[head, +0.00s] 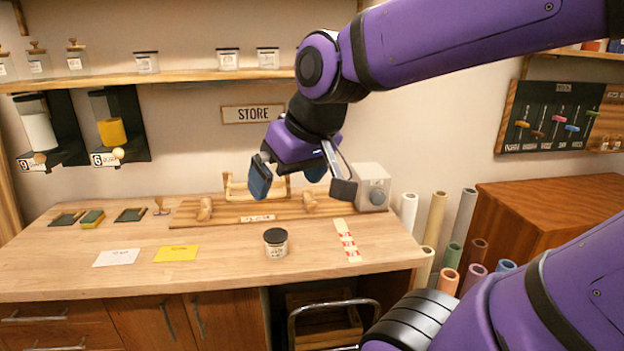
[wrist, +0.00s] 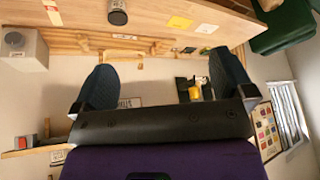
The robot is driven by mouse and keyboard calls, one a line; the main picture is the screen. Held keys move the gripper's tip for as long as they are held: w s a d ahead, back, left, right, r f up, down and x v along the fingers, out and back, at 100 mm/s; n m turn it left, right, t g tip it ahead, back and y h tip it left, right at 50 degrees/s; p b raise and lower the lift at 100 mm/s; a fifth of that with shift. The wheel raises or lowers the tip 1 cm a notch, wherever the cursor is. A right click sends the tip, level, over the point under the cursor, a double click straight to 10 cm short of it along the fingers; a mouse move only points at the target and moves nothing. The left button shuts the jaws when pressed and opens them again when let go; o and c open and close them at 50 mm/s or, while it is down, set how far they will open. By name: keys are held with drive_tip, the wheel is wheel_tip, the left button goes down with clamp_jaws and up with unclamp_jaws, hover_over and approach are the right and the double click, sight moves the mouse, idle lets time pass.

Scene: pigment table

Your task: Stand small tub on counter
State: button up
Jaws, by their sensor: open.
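A small tub (head: 275,243) with a dark lid and a pale label stands upright on the wooden counter (head: 215,275), near its front edge. It also shows in the wrist view (wrist: 117,12) at the top, apart from my gripper. My gripper (head: 300,182) is open and empty, raised above the back of the counter, above and behind the tub. Its two dark finger pads show in the wrist view (wrist: 160,85) with nothing between them.
A wooden rack (head: 240,211) and a grey box (head: 372,187) stand at the counter's back. A white card (head: 117,257), a yellow card (head: 176,253) and a red-and-white strip (head: 346,240) lie flat. Rolled tubes (head: 435,225) stand right of the counter.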

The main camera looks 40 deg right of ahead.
drive_tip(key=shift+h, duration=0.4)
drive_tip(key=s, duration=0.2)
drive_tip(key=s+r, duration=0.1)
drive_tip(key=s, duration=0.2)
drive_tip(key=shift+s+d, duration=0.1)
